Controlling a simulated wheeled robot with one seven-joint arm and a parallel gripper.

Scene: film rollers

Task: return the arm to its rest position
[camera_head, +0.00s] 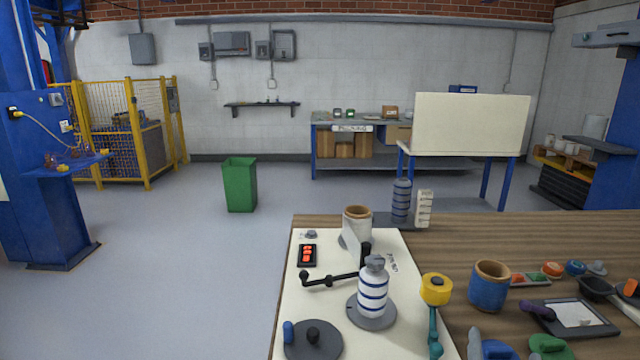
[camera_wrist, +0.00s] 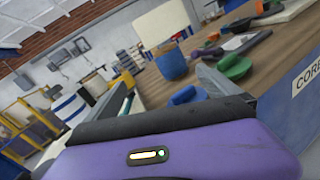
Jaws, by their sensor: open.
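My gripper (camera_wrist: 160,80) shows in the wrist view with its two grey fingers spread apart and nothing between them. Its purple body fills the bottom of that view. It is near the table's edge, tilted relative to the room. In the head view I cannot make out my arm or gripper clearly. A white roller with blue stripes (camera_head: 373,290) stands upright on a grey disc on the white board (camera_head: 345,335). The striped roller also shows in the wrist view (camera_wrist: 70,107), left of my gripper.
The wooden table (camera_head: 560,235) holds a blue pot (camera_head: 489,286), a yellow-topped tool (camera_head: 436,289), a dark tray (camera_head: 570,318) and several handled items along its near edge. A green bin (camera_head: 240,184) stands on the floor. The floor left of the table is clear.

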